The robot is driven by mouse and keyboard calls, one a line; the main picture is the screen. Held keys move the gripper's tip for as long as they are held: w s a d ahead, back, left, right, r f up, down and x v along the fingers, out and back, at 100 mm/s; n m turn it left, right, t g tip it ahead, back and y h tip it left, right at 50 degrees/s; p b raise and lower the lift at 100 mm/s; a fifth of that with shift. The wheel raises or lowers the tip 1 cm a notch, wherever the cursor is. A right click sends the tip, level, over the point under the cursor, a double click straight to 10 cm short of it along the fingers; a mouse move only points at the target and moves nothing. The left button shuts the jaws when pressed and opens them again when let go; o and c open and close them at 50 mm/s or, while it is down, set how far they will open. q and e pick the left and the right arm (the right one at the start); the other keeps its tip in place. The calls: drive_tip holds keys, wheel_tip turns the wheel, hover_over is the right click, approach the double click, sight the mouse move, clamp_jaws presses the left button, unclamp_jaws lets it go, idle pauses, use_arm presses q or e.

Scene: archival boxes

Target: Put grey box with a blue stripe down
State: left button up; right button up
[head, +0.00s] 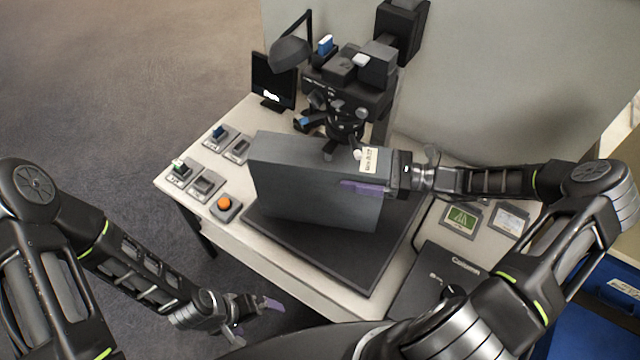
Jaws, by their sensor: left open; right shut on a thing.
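A grey box (300,182) is upright over the dark mat (345,268) on the white table. A small white label shows near the top of its right end; I see no clear blue stripe on the faces in view. My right gripper (365,186) is shut on the box's right end, with a purple finger along the near face. I cannot tell whether the box's lower edge touches the mat. My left gripper (256,312) is open and empty, low in front of the table's near edge.
Small switch units and an orange button (224,204) lie on the table (262,255) left of the box. A microscope-like device (345,85) and a small screen (273,80) stand behind. A dark flat case (435,285) and small cards (461,217) lie to the right.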

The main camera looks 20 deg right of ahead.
drive_tip(key=c, duration=1.4)
drive_tip(key=shift+r, duration=0.1)
use_arm(q)
drive_tip(key=shift+d+r, duration=0.1)
drive_tip(key=shift+r, duration=0.1)
use_arm(e)
drive_tip(key=shift+r, duration=0.25)
